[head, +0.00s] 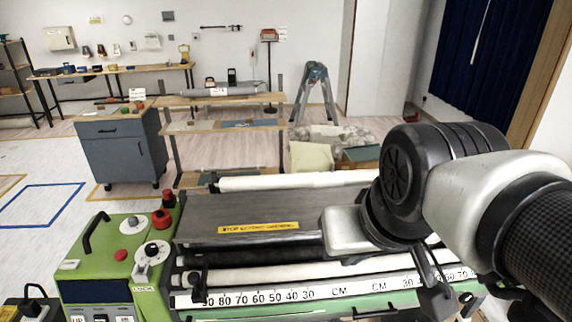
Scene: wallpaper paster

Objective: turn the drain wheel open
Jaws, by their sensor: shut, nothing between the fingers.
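No drain wheel can be made out for certain. The green control panel (108,262) of the pasting machine, at the lower left, carries a white disc with a dark hub (152,250); I cannot tell whether this is the wheel. My arm (480,200) comes in from the right and reaches over the right part of the machine. My gripper cannot be made out; the arm's large black joint and pale link cover that area. Thin dark bars show below the arm at the machine's front right, and I cannot tell what they belong to.
The machine's grey top cover (230,205) and pale rollers lie ahead. A red knob (162,219) and a black handle (97,231) stand up from the panel. A grey cabinet (125,155), workbench and blue stepladder (315,92) stand behind. Floor at the left is open.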

